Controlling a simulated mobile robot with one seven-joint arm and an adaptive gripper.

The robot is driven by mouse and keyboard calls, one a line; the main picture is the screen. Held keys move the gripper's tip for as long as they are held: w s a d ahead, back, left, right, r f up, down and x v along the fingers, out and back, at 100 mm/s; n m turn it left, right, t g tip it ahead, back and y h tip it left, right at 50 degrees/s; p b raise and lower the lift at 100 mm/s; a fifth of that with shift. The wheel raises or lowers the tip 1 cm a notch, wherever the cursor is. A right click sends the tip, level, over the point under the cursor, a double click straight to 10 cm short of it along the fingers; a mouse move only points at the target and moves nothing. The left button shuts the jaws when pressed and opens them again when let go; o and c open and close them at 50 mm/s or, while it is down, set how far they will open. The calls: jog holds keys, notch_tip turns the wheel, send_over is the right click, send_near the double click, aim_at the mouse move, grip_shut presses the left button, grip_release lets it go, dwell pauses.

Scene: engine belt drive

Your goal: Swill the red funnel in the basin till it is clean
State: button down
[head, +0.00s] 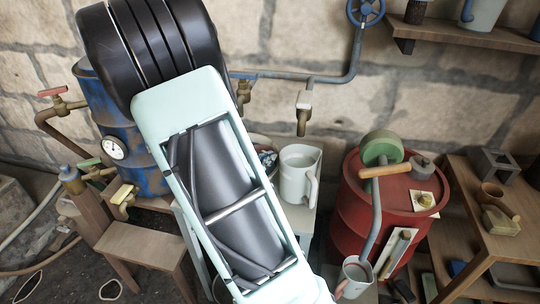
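I cannot make out the red funnel in the head view. My own pale green and black arm crosses the middle of the picture and hides much of what lies behind it. A rounded vessel with dark, speckled contents (267,158) shows partly behind the arm, left of a white jug; I cannot tell whether it is the basin. My gripper is not visible; the arm runs out of the picture at the bottom.
A white jug (298,174) stands right of my arm, below a brass tap (303,115). A red drum (346,208) with a crank pump and grey bucket (356,275) stands right. A blue barrel (115,125), wooden bench (140,243) and shelves (470,32) surround it.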

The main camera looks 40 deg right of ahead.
jog(key=shift+s+a+f+p, duration=0.2)
jog(key=shift+a, duration=0.55)
jog(key=shift+s+a+f+p, duration=0.15)
jog(key=shift+s+a+p, duration=0.1)
jog(key=shift+a, duration=0.45)
jog(key=shift+s+a+f+p, duration=0.15)
jog(key=shift+a+f+p, duration=0.05)
jog(key=shift+a, duration=0.55)
jog(key=shift+w+d+b, duration=0.15)
jog(key=shift+d+b, duration=0.15)
jog(key=shift+d, duration=1.2)
jog(key=shift+w+d, duration=0.25)
jog(key=shift+d, duration=0.7)
jog(key=shift+a, duration=0.1)
